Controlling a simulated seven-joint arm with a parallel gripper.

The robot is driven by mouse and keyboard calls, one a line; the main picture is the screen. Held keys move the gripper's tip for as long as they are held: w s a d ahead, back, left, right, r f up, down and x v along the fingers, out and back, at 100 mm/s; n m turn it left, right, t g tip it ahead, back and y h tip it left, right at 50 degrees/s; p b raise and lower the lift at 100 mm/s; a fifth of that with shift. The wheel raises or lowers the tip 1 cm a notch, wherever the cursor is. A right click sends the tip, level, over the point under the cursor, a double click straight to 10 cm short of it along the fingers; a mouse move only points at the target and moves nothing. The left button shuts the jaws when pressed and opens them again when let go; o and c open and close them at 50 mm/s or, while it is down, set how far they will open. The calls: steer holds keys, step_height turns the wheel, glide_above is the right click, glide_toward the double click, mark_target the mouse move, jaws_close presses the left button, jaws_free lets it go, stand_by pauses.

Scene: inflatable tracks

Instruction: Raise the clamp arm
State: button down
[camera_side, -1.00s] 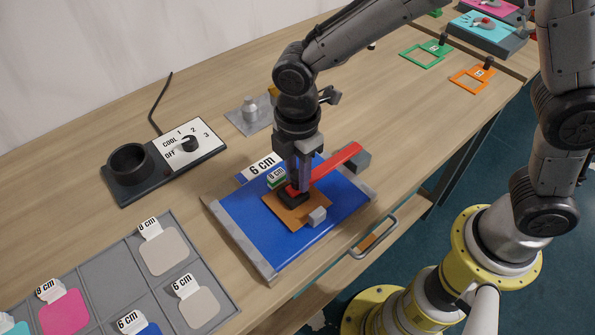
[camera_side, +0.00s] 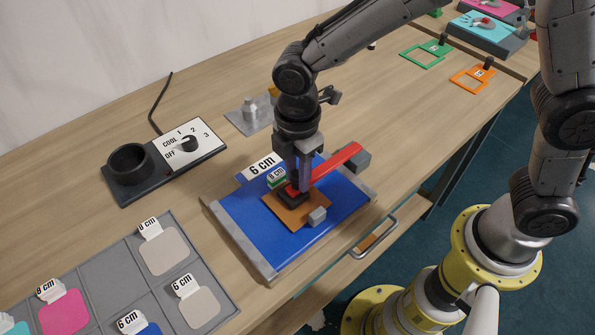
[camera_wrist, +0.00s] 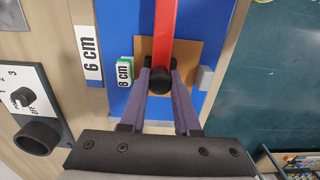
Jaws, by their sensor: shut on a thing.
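The red clamp arm (camera_side: 336,164) lies low across the blue board (camera_side: 245,222), running from a grey block (camera_side: 357,160) at the right to a dark pad over an orange-brown plate (camera_side: 281,212). In the wrist view the red clamp arm (camera_wrist: 164,30) runs up and away from a round black knob (camera_wrist: 160,80) at its near end. My gripper (camera_side: 300,188) points down at that end of the arm. In the wrist view the fingers of my gripper (camera_wrist: 160,88) are shut on the black knob, one on each side. The pad's underside is hidden.
A green-and-white 8 cm block (camera_side: 277,178) stands close beside my gripper, and a 6 cm label (camera_side: 261,166) lies behind. A control box with a dark cup (camera_side: 130,163) is at the left. A grey tray (camera_side: 120,270) with coloured patches lies front left.

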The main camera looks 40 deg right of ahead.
steer(key=shift+r, duration=0.15)
steer(key=shift+d+r+y, duration=0.3)
steer(key=shift+r+y, duration=0.3)
steer(key=shift+r, duration=0.2)
steer(key=d+r+y, duration=0.9)
steer(key=d+y, duration=0.9)
steer(key=d, duration=0.4)
steer(key=shift+d+r, duration=0.15)
steer(key=shift+r, duration=0.15)
